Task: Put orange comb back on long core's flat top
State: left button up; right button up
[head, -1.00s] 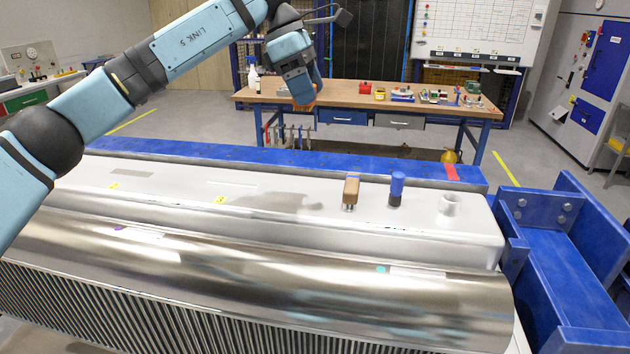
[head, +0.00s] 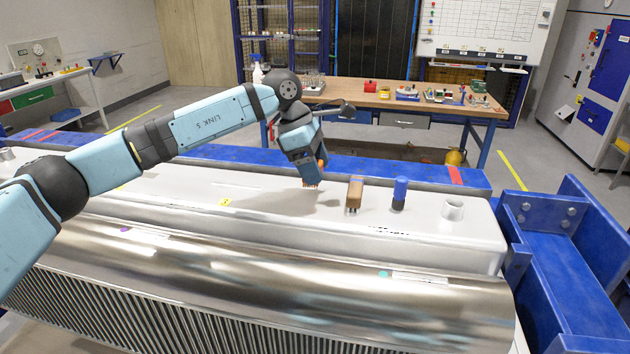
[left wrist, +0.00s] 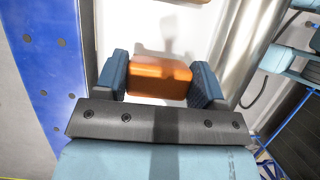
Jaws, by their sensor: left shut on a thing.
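My left gripper (head: 310,180) is over the long core's flat white top (head: 260,205), left of a tan-and-dark tool. In the left wrist view the left gripper (left wrist: 160,82) is shut on the orange comb (left wrist: 160,72), with one blue finger at each side. In the head view only a little of the orange comb (head: 313,184) shows below the fingertips, close above the top. I cannot tell whether it touches. My right gripper is not in view.
A tan brush-like tool (head: 354,194), a blue-capped cylinder (head: 400,192) and a short white tube (head: 453,208) stand on the flat top to the right. A blue bracket (head: 560,240) closes the right end. A wooden workbench (head: 380,97) stands behind.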

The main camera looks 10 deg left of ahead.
pick_arm(q)
jog(key=shift+f, duration=2.1)
jog(key=shift+f, duration=0.2)
jog(key=o, duration=0.9)
jog(key=shift+r, duration=0.1)
jog(key=shift+c, duration=0.2)
